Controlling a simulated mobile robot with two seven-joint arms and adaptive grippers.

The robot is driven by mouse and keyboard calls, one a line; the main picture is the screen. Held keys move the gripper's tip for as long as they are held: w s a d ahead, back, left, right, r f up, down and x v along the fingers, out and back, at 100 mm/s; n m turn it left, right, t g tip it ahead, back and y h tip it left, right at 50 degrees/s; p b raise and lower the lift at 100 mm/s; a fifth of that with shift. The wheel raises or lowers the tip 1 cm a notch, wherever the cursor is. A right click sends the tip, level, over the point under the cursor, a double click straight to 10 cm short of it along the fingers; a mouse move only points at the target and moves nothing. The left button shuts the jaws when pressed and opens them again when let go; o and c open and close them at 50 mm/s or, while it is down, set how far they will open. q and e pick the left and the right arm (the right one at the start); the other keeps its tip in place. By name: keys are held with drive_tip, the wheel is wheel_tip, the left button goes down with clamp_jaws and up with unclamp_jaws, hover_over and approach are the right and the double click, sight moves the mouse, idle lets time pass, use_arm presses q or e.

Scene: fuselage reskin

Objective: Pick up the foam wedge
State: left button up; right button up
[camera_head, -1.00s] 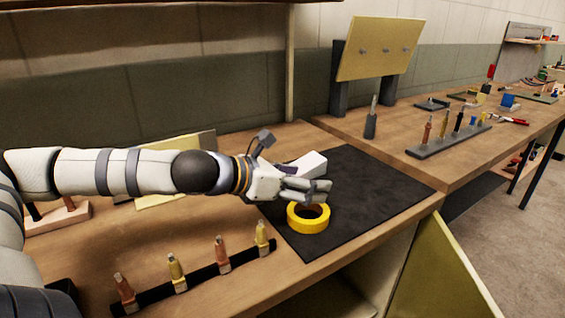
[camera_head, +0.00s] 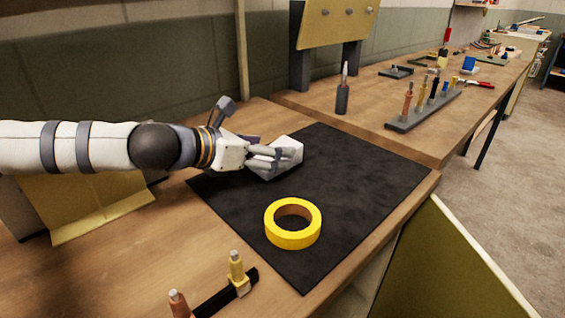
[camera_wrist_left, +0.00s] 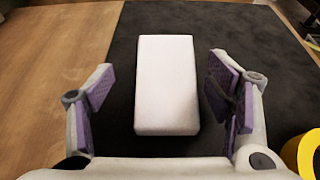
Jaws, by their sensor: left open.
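The foam wedge is a white block (camera_head: 285,155) on the black mat (camera_head: 345,190), near the mat's back left edge. In the left wrist view the white block (camera_wrist_left: 166,84) lies lengthwise between the two purple-padded fingers, with a gap on each side. My left gripper (camera_head: 268,155) is open around the near end of the block in the head view. In the left wrist view my left gripper (camera_wrist_left: 165,100) shows both fingers apart, neither touching the block. My right gripper is in neither view.
A yellow tape roll (camera_head: 293,223) lies on the mat in front of the block; it also shows in the left wrist view (camera_wrist_left: 302,155). A black tool strip (camera_head: 225,295) lies at the front. A tool rack (camera_head: 425,110) stands on the bench behind. The mat's right side is clear.

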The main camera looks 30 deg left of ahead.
sight(286, 145)
use_arm(q)
drive_tip(key=x, duration=0.2)
drive_tip(key=b+x, duration=0.1)
drive_tip(key=x, duration=0.1)
drive_tip(key=shift+w+d, duration=0.2)
drive_tip(key=shift+d, duration=0.25)
drive_tip(key=shift+w, duration=0.2)
drive_tip(key=shift+r, duration=0.25)
drive_tip(key=c, duration=0.9)
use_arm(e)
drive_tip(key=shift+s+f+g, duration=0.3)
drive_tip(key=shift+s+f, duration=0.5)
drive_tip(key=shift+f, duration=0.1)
